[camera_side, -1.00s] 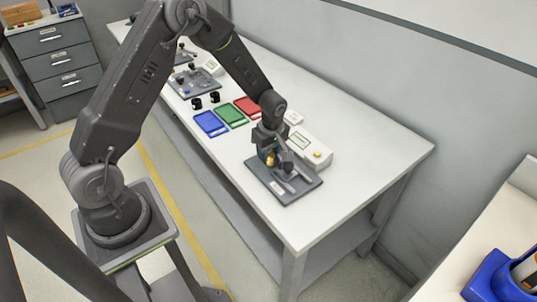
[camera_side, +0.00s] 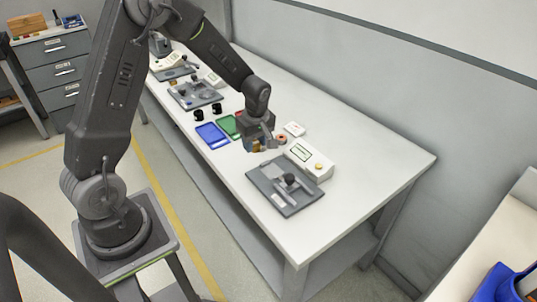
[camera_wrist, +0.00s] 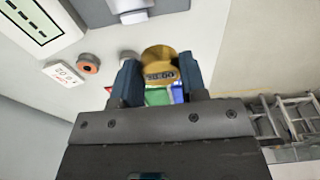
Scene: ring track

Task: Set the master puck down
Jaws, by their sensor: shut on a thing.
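A brass-coloured puck, the master puck (camera_wrist: 160,64), is between the blue-grey fingers of my gripper (camera_wrist: 158,84) in the wrist view. Dark digits show on its face, and I read them as about 10.00. In the side view my gripper (camera_side: 262,146) is shut on the puck and appears held above the table beside the green tray. Only a little of the puck (camera_side: 256,146) shows there. An orange ring-shaped piece (camera_side: 281,139) with a dark centre (camera_wrist: 88,63) is close by, beside a small white label block (camera_side: 294,129).
The grey fixture plate (camera_side: 292,198) with a black-knobbed part is in front, beside a white display box (camera_side: 309,160). Blue (camera_side: 212,135) and green (camera_side: 229,125) trays and two black pieces (camera_side: 216,109) are to the left. The table's right end is clear.

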